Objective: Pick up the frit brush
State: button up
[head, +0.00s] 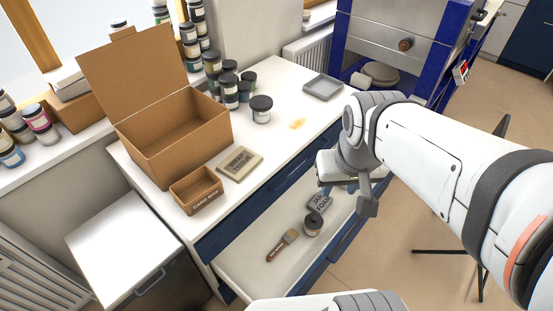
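A small brush (282,245) with a brown wooden handle and a pale head lies flat in the open white drawer (253,262). I take it to be the frit brush. My gripper (348,193) hangs over the far right part of the drawer, to the right of and beyond the brush. It is apart from the brush, and its fingers look spread with nothing between them. The brush is in full view.
A dark-lidded jar (312,224) and a grey labelled block (320,202) share the drawer. The counter above holds an open cardboard box (178,137), a small box (196,190), a labelled tile (240,163), several jars (261,108) and a grey tray (323,87).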

aim_at(288, 237)
jog(key=k, duration=1.25)
jog(key=u, duration=0.35)
jog(key=i, duration=0.95)
jog(key=z, duration=0.1)
